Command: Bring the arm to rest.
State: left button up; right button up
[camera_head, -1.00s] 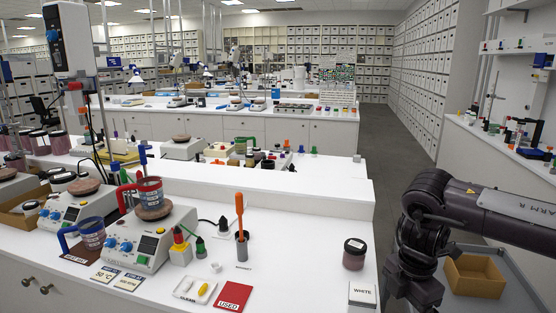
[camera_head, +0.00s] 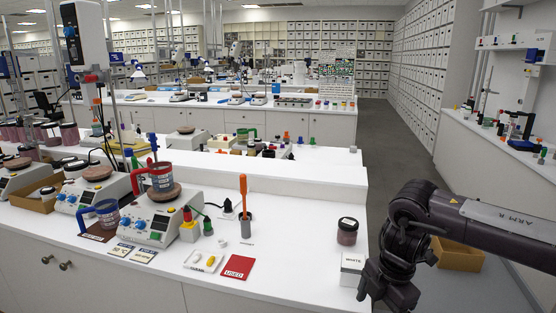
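My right arm (camera_head: 480,219), marked ARM-R, comes in from the right edge, bent at a dark joint. Its gripper end (camera_head: 390,292) hangs down at the front right, by the bench's right end. The fingers are dark and cut off by the bottom edge, so their opening is unclear. No object shows in them. My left arm is not in view. A jar with a dark lid (camera_head: 347,231) stands near the bench's right end, behind a white block labelled WHITE (camera_head: 353,268), which is close left of my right gripper.
The white bench (camera_head: 300,252) carries a hot plate (camera_head: 159,221) with a red-handled beaker (camera_head: 162,177), a blue-handled beaker (camera_head: 107,213), an orange-handled tool in a grey holder (camera_head: 244,205), a white tray (camera_head: 203,261) and a red USED card (camera_head: 238,267). A cardboard box (camera_head: 458,255) sits behind my arm.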

jog(key=w+a+f+m+t+y, duration=0.1)
jog(key=w+a+f+y, duration=0.25)
jog(key=a+f, duration=0.5)
jog(key=w+a+f+m+t+y, duration=0.15)
jog(key=a+f+y, duration=0.3)
jog(key=a, duration=0.65)
notch_tip(320, 180, down, 17)
jog(key=s+d+m+t, duration=0.2)
jog(key=m+t, duration=0.1)
jog(key=m, duration=0.4)
jog(key=s+d+f+m+h, duration=0.3)
jog(key=s+d+f, duration=0.3)
jog(key=s+f, duration=0.45)
jog(key=s+d+f+m+h, duration=0.35)
jog(key=s+d+f, duration=0.25)
jog(key=s+f, duration=0.4)
jog(key=s+d+f+m+g+h, duration=0.1)
jog(key=s+d+f, duration=0.1)
jog(key=s, duration=0.6)
jog(key=s+d+f+m+g, duration=0.1)
jog(key=s+d+f+g, duration=0.1)
jog(key=s, duration=0.7)
jog(key=s+d+f+m+g+h, duration=0.1)
jog(key=s+d+f+m, duration=0.1)
jog(key=s+f, duration=0.3)
jog(key=s+d, duration=0.1)
jog(key=s, duration=0.3)
jog(key=shift+d+g+h, duration=0.25)
jog(key=shift+g+h, duration=0.1)
